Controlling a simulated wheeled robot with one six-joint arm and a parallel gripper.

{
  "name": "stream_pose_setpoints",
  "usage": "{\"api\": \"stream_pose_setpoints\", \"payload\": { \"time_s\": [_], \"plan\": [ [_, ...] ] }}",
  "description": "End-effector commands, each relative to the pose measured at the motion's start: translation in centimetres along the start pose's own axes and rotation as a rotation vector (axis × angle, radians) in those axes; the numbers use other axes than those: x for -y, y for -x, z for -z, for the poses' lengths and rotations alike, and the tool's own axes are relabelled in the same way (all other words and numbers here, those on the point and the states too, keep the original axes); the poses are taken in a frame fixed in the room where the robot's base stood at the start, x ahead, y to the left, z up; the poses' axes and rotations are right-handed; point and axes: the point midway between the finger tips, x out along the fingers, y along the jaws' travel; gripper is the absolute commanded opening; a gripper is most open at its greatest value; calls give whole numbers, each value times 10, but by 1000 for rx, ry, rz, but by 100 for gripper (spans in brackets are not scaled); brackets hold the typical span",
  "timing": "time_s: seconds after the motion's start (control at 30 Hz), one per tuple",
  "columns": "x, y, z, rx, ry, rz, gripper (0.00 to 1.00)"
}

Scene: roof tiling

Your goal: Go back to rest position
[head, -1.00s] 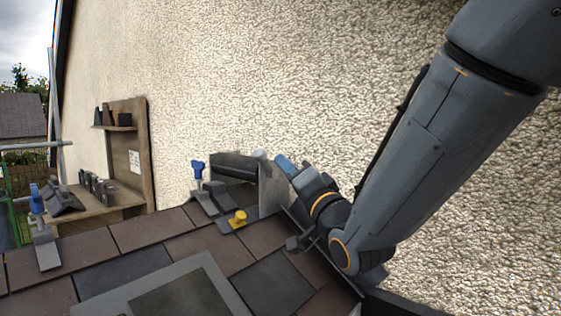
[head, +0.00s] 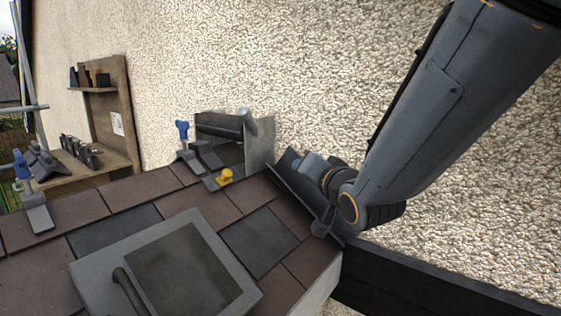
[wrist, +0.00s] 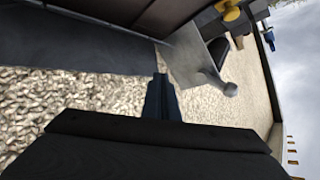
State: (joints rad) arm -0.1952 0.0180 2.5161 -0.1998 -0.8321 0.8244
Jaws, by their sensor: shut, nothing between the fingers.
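My gripper shows in the wrist view (wrist: 160,90) as narrow dark fingers closed together with nothing held. Wall and the dark strip along the roof edge lie behind it. In the head view my arm comes down from the upper right and ends beside the roof's right edge, close to the rough wall. The fingertips are hidden there behind the dark upturned edge piece. The upright grey metal sheet (head: 261,143) stands left of the arm's end, with a visible gap between them. It also shows right of the fingers in the wrist view (wrist: 197,65).
Brown and dark tiles (head: 78,213) cover the roof around a grey-framed roof window (head: 92,275). A yellow knob (head: 226,176) and blue-handled clamps (head: 182,131) sit on the roof. A wooden shelf unit (head: 118,150) stands at the left. The pale wall (head: 330,70) is close behind.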

Motion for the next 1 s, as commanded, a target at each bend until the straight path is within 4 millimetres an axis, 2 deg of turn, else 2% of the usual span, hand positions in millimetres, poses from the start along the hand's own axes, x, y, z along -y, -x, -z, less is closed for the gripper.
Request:
{"api": "stream_pose_setpoints", "payload": {
  "time_s": [0.1, 0.17, 0.3, 0.4, 0.5, 0.6, 0.7, 0.83, 1.0],
  "plan": [
    [-54, 19, -17, 144, 102, -215, 0],
    [-80, 34, -29, 233, 149, -314, 0],
    [-130, 84, -58, 474, 236, -509, 0],
    [-154, 130, -77, 668, 275, -614, 0],
    [-167, 178, -94, 863, 297, -684, 0],
    [-170, 219, -106, 1031, 302, -715, 0],
    [-168, 249, -114, 1152, 298, -724, 0],
    [-166, 268, -119, 1230, 292, -724, 0],
    [-165, 270, -120, 1243, 291, -723, 0]
  ]
}}
